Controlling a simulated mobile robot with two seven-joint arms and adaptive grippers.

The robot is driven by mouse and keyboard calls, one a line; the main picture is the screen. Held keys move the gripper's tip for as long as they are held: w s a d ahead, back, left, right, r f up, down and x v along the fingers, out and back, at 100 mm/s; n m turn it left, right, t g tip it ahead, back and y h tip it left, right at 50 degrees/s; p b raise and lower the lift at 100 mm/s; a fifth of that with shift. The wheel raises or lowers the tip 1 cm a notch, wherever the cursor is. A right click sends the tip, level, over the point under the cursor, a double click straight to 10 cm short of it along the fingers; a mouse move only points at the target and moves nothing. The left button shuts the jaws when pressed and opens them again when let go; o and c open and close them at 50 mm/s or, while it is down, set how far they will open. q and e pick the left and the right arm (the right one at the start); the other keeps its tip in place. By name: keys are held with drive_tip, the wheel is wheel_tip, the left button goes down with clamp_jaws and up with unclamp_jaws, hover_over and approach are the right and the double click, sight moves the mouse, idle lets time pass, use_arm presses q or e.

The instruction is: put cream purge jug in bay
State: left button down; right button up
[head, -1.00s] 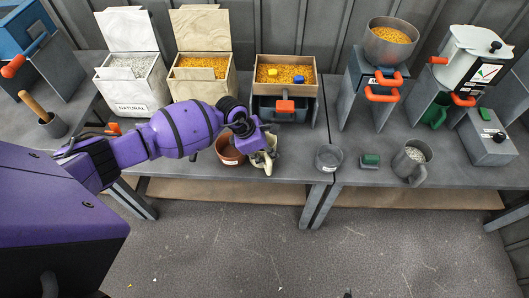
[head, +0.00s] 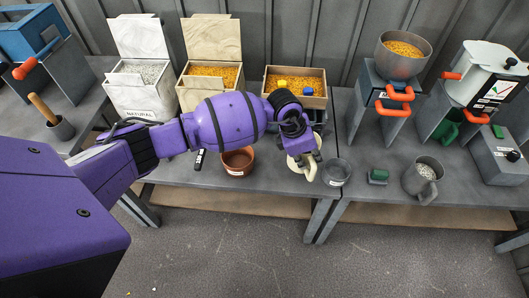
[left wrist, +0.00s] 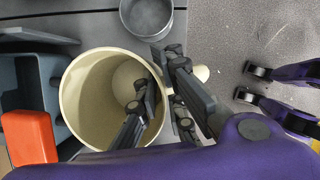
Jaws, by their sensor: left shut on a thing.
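The cream purge jug (head: 304,174) is at the front of the bench, just left of a grey cup. My left gripper (head: 301,157) hides its upper part in the head view. In the left wrist view I look down into the empty, round cream jug (left wrist: 80,95). The left gripper (left wrist: 160,110) is shut on it at the right side of its rim. I cannot tell if the jug is raised off the bench. No bay is clearly marked; open spaces under the stands (head: 362,125) show at right. My right gripper is not in view.
The grey cup (head: 336,172) is close right of the jug, and a brown pot (head: 238,162) is left. A green block (head: 378,177) and a grey jug with pellets (head: 423,177) stand farther right.

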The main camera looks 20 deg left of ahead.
sight(314, 167)
use_arm(q)
drive_tip(key=s+m+g, duration=0.1)
drive_tip(key=m, duration=0.1)
drive_tip(key=s+d+r+m, duration=0.1)
drive_tip(key=s+m, duration=0.1)
drive_tip(key=s+d+r+m+g, duration=0.1)
drive_tip(key=m, duration=0.2)
drive_tip(key=shift+s+d+r+g+h, duration=0.15)
drive_tip(key=shift+s+r+g+h, duration=0.05)
drive_tip(key=shift+r+g+h, duration=0.1)
drive_tip(key=s+a+r+m+g+y+p, duration=0.1)
drive_tip(key=s+a+r+m, duration=0.3)
drive_tip(key=r, duration=0.3)
drive_tip(key=s+a+r+m+g+y+p, duration=0.1)
drive_tip(key=s+a+r+m+y+p, duration=0.1)
drive_tip(key=s+a+r+m, duration=0.2)
drive_tip(key=s+a+r+m+g+y+p, duration=0.1)
drive_tip(key=s+a+r+m+g, duration=0.1)
drive_tip(key=s+a+r+m, duration=0.3)
wheel_tip(314, 167, up, 7)
drive_tip(key=m, duration=0.3)
drive_tip(key=shift+s+m+p, duration=0.2)
drive_tip(key=shift+m+p, duration=0.1)
drive_tip(key=shift+m, duration=0.1)
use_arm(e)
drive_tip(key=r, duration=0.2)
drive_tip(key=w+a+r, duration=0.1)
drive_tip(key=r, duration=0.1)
